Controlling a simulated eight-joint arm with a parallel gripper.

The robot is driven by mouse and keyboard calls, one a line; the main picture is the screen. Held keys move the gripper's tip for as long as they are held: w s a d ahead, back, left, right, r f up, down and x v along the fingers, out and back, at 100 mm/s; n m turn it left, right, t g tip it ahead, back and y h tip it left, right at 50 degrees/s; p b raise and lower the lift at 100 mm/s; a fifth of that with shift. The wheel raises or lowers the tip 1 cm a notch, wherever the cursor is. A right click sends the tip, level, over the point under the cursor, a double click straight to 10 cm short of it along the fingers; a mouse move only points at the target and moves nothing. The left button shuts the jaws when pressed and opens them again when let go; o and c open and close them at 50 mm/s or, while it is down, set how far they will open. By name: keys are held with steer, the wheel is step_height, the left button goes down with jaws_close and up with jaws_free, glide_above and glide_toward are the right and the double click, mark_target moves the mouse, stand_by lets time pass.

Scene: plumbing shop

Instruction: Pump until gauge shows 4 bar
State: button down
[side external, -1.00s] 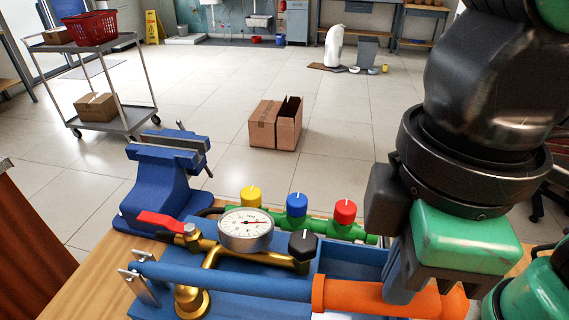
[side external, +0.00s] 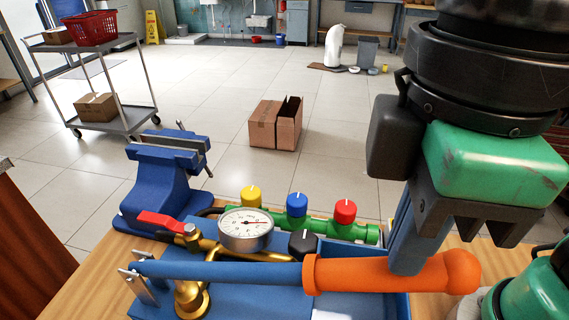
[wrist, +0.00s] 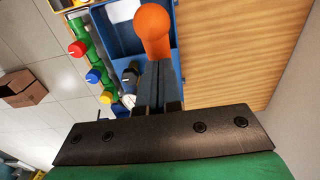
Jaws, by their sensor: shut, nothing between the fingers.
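The pump is blue with brass pipes, and its long blue lever (side external: 225,271) ends in an orange handle (side external: 375,272), which also shows in the wrist view (wrist: 153,25). The lever lies nearly level in the side view. A round white gauge (side external: 246,229) sits on the brass pipe; its red needle points right, but the figures are too small to read. My gripper (side external: 408,268) is shut and empty. Its fingertips point down and overlap the orange handle in the side view; I cannot tell whether they touch it. The fingers also show in the wrist view (wrist: 159,85).
A red-handled valve (side external: 160,221) and black knob (side external: 303,244) sit near the gauge. Behind them is a green manifold with yellow (side external: 251,197), blue (side external: 297,205) and red knobs (side external: 345,211). A blue vise (side external: 165,180) stands at the left. Bare wood (wrist: 220,50) lies beside the pump.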

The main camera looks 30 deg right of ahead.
step_height(320, 180, down, 9)
steer(key=s+d, duration=0.1)
steer(key=r, duration=0.4)
steer(key=w+a+r, duration=0.1)
steer(key=r, duration=0.7)
steer(key=shift+w+a+r, duration=0.2)
step_height(320, 180, down, 13)
steer(key=s+d, duration=0.1)
steer(key=r, duration=0.8)
steer(key=w+a+r, duration=0.1)
steer(key=r, duration=0.4)
steer(key=shift+f, duration=0.1)
stand_by(1.9)
